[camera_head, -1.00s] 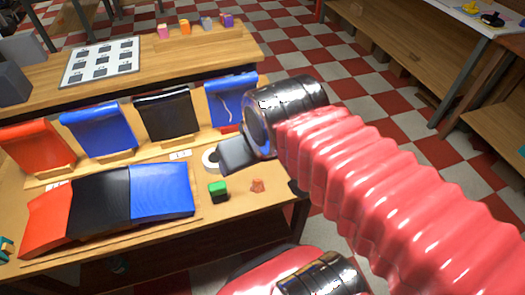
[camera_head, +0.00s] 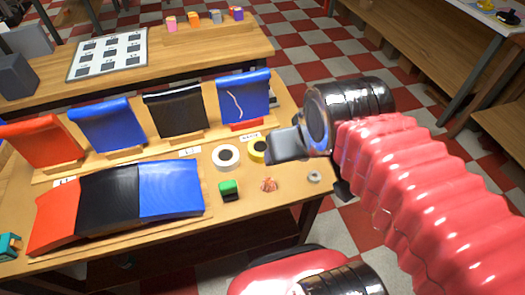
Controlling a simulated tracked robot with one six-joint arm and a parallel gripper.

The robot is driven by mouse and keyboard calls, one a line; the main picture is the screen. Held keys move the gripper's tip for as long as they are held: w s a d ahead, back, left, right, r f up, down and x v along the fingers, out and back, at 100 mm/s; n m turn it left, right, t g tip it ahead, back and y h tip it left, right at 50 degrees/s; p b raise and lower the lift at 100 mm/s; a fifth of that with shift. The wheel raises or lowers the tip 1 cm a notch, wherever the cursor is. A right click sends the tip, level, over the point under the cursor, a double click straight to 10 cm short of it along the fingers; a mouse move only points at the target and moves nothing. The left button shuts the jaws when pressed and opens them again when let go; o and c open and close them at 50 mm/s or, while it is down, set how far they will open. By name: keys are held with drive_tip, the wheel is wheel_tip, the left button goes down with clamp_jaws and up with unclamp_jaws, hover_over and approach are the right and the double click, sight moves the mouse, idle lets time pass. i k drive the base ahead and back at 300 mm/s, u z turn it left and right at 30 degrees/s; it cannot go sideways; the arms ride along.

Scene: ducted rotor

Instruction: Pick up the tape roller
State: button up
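My gripper (camera_head: 288,145) is a dark grey block at the end of my arm, above the right end of the front workbench. I see it from behind and cannot see its fingertips clearly or whether it is open. A white tape roll (camera_head: 226,157) lies left of it, and a yellow roll (camera_head: 257,150) lies just beside it, partly covered by it in this view. A small green and black item (camera_head: 229,190) sits nearer the front edge. A small teal item (camera_head: 10,245) is at the far left edge. I cannot tell for sure which is the tape roller.
A curved red, black and blue panel (camera_head: 122,200) lies on the front bench (camera_head: 215,222). Several upright coloured panels (camera_head: 173,112) stand behind it. A small reddish item (camera_head: 268,185) and a grey ring (camera_head: 314,177) lie at the right. A second bench (camera_head: 180,57) stands behind.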

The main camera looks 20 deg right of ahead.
sight(229, 191)
drive_tip(key=u, duration=0.3)
drive_tip(key=k, duration=0.75)
drive_tip(key=u, duration=0.55)
drive_tip(key=k, duration=0.6)
drive_tip(key=i, duration=1)
drive_tip(key=u, duration=0.45)
drive_tip(key=i, duration=0.5)
drive_tip(key=u, duration=0.4)
